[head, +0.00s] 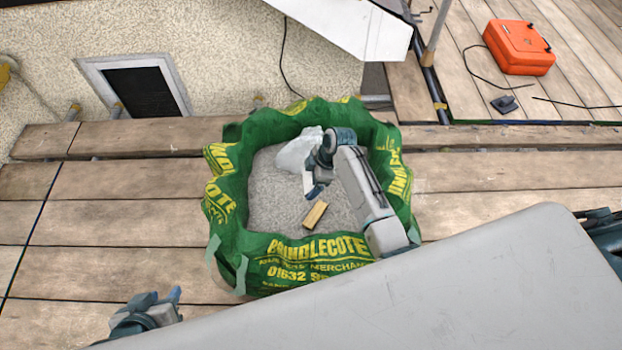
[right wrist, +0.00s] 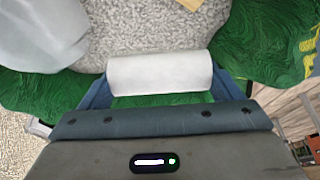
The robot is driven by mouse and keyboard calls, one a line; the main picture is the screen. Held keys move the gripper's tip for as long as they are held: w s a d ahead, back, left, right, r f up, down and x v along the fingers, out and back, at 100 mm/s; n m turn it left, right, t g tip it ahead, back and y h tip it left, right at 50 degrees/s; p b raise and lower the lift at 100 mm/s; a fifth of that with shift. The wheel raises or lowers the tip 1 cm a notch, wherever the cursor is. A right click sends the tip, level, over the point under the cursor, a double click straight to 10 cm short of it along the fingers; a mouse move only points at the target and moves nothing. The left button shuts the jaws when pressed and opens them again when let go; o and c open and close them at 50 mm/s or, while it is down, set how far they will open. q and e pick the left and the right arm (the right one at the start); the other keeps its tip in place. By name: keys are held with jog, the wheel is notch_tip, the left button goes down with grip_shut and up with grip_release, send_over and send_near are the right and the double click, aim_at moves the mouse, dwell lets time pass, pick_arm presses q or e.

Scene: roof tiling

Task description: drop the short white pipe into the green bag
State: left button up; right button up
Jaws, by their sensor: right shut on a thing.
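The short white pipe (right wrist: 160,73) lies crosswise between the two blue fingers of my right gripper (right wrist: 160,88) in the right wrist view. In the head view my right gripper (head: 316,188) is above the inside of the green bag (head: 228,232), and the pipe is mostly hidden there. The bag is open at the top, with yellow lettering and grey gravel inside. Its green wall also shows in the right wrist view (right wrist: 262,50). My left gripper (head: 168,298) is low at the left, outside the bag; its finger gap is unclear.
A pale crumpled sack (head: 296,152) and a small tan block (head: 314,214) lie on the gravel in the bag. Wooden planks (head: 110,190) surround the bag. An orange case (head: 518,48) stands at the back right. A large grey surface covers the lower right.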

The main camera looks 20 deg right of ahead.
pick_arm(q)
jog(key=shift+w+d+f, duration=0.1)
jog(key=shift+f, duration=0.05)
pick_arm(e)
jog(key=shift+f, duration=0.15)
jog(key=o, duration=0.8)
pick_arm(q)
jog(key=shift+s+a+r+g+y+p, duration=0.3)
jog(key=shift+s+a+r+g+p, duration=0.35)
jog(key=shift+a+r+g+p, duration=0.25)
pick_arm(e)
jog(key=w+v, duration=0.1)
jog(key=v, duration=0.9)
jog(key=shift+s+d+r, duration=0.2)
jog(key=shift+s+r, duration=0.15)
jog(key=shift+s, duration=0.15)
pick_arm(q)
jog(key=shift+d+f, duration=0.1)
jog(key=shift+d, duration=0.05)
